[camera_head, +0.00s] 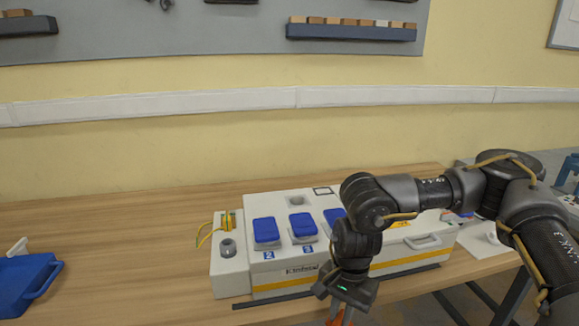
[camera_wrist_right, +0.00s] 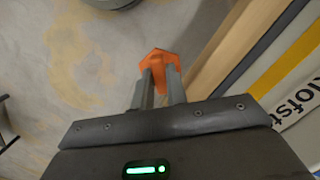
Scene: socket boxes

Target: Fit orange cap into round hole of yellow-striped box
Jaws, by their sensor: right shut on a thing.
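My right gripper (camera_wrist_right: 160,88) is shut on the orange cap (camera_wrist_right: 159,59), seen in the right wrist view with the cap between its fingertips. In the head view the right gripper hangs down in front of the yellow-striped box, and a bit of orange (camera_head: 336,318) shows at the bottom edge. The white yellow-striped box (camera_head: 275,277) lies on the table with blue lids on top. A yellow stripe also shows in the wrist view (camera_wrist_right: 285,68). My right arm hides part of the box, and I cannot make out which opening is the round hole. My left gripper is out of view.
A narrow grey-white box (camera_head: 229,265) with a dark round fitting and yellow-green wires adjoins the striped box on its left. A blue bin (camera_head: 25,285) stands at the far left. The wooden table (camera_head: 120,240) is clear between them.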

